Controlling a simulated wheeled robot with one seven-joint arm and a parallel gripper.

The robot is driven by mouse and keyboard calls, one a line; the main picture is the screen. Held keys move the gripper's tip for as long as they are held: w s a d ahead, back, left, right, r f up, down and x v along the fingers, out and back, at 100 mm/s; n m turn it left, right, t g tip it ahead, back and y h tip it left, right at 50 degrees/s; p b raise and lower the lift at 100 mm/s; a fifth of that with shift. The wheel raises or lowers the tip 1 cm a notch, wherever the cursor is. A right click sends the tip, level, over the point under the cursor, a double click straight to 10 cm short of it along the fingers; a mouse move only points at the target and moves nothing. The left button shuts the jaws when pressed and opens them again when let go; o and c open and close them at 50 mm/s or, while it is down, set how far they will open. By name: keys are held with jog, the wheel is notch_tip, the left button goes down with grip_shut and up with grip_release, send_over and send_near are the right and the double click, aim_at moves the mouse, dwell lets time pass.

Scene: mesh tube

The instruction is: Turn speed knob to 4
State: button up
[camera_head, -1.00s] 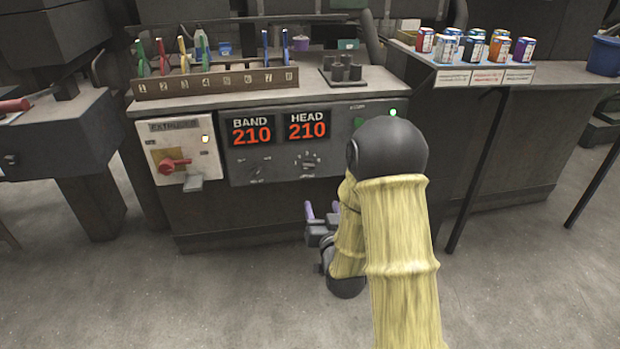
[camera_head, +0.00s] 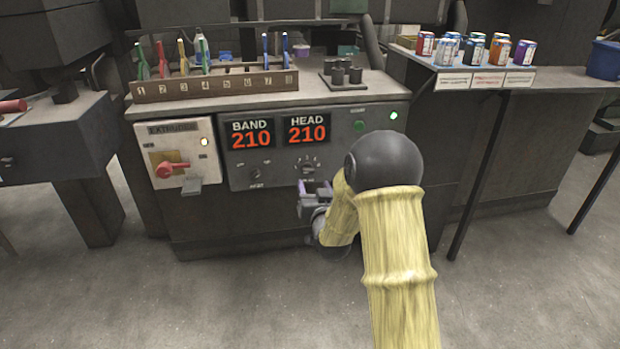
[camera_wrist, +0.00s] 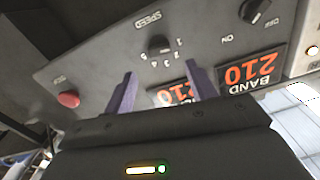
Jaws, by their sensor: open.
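The dark speed knob (camera_head: 306,164) sits on the grey control panel (camera_head: 235,181), below the HEAD display. In the wrist view the knob (camera_wrist: 158,46) shows under the SPEED label, which appears tilted, with a ring of small numbers beside it. I cannot tell which number its pointer is at. My gripper (camera_head: 315,187) is just below the knob in the head view. In the wrist view its purple fingers (camera_wrist: 160,68) are spread apart with nothing between them. The knob lies beyond the fingertips, roughly centred between them, and the fingers appear apart from it.
Another knob (camera_head: 256,174) with OFF and ON marks sits left of the speed knob; it also shows in the wrist view (camera_wrist: 256,11). A red button (camera_wrist: 68,99) is on the panel. A red-handled switch (camera_head: 173,168) is at far left. Both displays (camera_head: 307,130) read 210.

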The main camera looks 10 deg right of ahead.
aim_at(309, 171)
jog(key=w+b, duration=0.1)
jog(key=w, duration=0.6)
jog(key=shift+b, duration=0.3)
jog(key=shift+s, duration=0.1)
jog(key=c, duration=1)
